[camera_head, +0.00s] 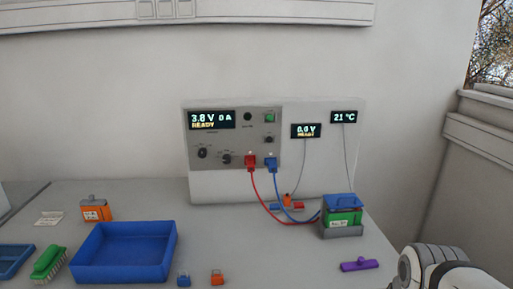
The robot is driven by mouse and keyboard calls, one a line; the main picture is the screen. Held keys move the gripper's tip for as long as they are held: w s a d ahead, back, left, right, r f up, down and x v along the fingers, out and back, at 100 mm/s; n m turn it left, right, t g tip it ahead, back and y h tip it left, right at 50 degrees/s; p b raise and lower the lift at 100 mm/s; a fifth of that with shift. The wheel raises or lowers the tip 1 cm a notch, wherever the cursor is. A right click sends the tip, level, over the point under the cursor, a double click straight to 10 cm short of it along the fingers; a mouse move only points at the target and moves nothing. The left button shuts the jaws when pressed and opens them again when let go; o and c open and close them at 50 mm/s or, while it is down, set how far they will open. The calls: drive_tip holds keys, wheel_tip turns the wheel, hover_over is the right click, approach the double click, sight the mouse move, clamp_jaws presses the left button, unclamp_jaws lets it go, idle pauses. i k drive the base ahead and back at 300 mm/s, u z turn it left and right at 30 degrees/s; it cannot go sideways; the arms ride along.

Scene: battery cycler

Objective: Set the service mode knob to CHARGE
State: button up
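The battery cycler's grey control panel (235,175) stands at the back of the bench. It has two larger dark knobs, a left knob (202,152) and a right knob (226,159). A small black control (247,116) and another small one (267,138) sit further right. The labels are too small to read, so I cannot tell which is the service mode knob or where it points. The panel display (211,120) reads 3.8 V, 0 A, READY. Part of my arm shows at the lower right; my gripper's fingers are not in view.
Red (251,162) and blue (270,163) plugs carry cables from the panel towards a green battery (343,217) in a grey holder. A blue tray (125,272), green brush (48,262), blue and orange padlocks and purple item (359,264) lie on the bench.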

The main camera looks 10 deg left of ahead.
sight(203, 152)
drive_tip(key=u, duration=2.8)
drive_tip(key=k, duration=0.85)
drive_tip(key=z, duration=1.85)
drive_tip(key=i, duration=1)
drive_tip(key=z, duration=0.1)
